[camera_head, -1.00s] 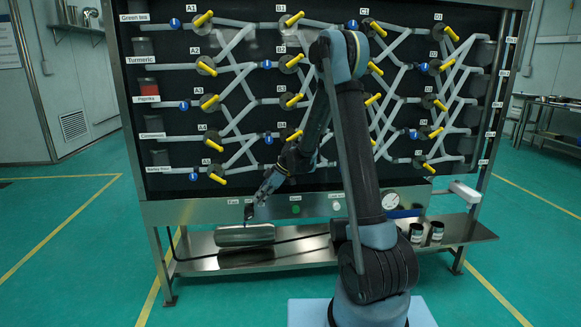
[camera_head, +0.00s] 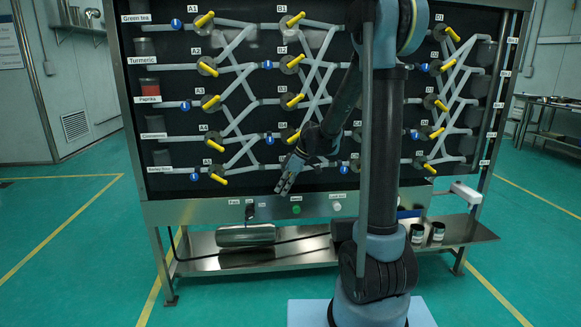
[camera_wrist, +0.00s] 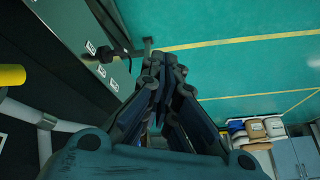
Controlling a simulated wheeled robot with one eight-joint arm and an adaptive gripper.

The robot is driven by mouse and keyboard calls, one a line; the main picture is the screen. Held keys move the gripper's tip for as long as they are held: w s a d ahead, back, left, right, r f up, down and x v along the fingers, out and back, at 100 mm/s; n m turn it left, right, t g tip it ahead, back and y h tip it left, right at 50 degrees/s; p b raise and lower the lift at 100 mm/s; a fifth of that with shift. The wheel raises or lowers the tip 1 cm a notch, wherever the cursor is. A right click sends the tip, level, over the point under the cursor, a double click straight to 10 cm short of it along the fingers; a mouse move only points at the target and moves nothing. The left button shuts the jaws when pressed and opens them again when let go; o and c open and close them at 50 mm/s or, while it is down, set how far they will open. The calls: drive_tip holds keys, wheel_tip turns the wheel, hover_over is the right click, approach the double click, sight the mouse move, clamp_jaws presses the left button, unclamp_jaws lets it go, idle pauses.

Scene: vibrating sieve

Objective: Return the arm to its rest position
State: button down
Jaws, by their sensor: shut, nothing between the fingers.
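My gripper (camera_head: 283,191) is shut and empty in the head view. It points down and to the left, in front of the lower edge of the dark pipe panel, with my arm folded up behind it. In the wrist view my gripper (camera_wrist: 163,62) shows its fingers drawn together with nothing between them. The control strip (camera_head: 215,212) with its buttons and labels lies just below the gripper. The gripper appears apart from it.
The black panel (camera_head: 165,95) carries pale pipes and several yellow-handled valves. A metal cylinder (camera_head: 246,235) lies on the steel shelf (camera_head: 200,262). Green floor (camera_head: 70,250) is clear at left.

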drive_tip(key=s+d+f+m+t+h, duration=0.1)
drive_tip(key=s+d+m+h, duration=0.1)
drive_tip(key=s+d+m, duration=0.5)
drive_tip(key=s+d+m+t+h, duration=0.1)
drive_tip(key=s+d+m+h, duration=0.2)
drive_tip(key=s+d+m, duration=0.4)
drive_tip(key=s+d, duration=0.4)
drive_tip(key=s, duration=0.4)
drive_tip(key=s+d, duration=0.4)
drive_tip(key=s, duration=0.4)
drive_tip(key=shift+f, duration=0.4)
drive_tip(key=shift+w+f, duration=0.2)
drive_tip(key=shift+w, duration=0.3)
drive_tip(key=shift+s, duration=0.1)
